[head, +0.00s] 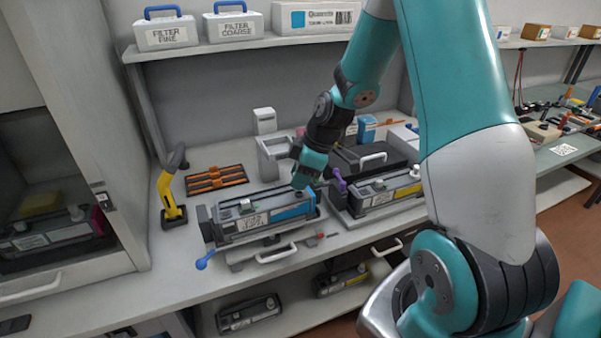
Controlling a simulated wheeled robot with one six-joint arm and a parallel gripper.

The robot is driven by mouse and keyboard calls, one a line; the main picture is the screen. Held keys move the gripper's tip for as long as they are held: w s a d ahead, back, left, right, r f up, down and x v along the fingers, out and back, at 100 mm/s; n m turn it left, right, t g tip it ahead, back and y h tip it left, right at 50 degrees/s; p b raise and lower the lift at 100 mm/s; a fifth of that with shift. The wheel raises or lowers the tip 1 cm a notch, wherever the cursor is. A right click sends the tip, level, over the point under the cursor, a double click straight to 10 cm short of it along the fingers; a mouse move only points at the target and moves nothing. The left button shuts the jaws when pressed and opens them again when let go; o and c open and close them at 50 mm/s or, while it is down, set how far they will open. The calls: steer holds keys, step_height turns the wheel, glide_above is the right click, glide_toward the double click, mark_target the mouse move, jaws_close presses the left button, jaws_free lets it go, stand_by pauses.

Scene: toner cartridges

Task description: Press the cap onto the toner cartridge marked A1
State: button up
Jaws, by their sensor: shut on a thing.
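The label marks are too small to read, so I cannot tell which is A1. My gripper (300,186) points down over the right end of the blue-striped cartridge. It is shut on a small dark cap-like piece (298,195), mostly hidden by the fingers. I cannot tell whether this piece touches the cartridge.
A yellow-and-black tool (170,195) stands at left beside an orange-and-black rack (215,179). A grey stand (275,160) and a black case (368,158) are behind the cartridges. The shelf above holds filter boxes (233,25). A cabinet (70,270) bounds the left.

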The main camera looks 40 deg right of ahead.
steer(key=shift+f, duration=0.45)
steer(key=shift+s+d+f+b, duration=0.1)
steer(key=shift+f+b, duration=0.75)
steer(key=shift+b, duration=0.1)
stand_by(0.7)
steer(key=o, duration=1.2)
steer(key=shift+r, duration=0.15)
steer(key=shift+r+p, duration=2.65)
steer(key=shift+r, duration=0.75)
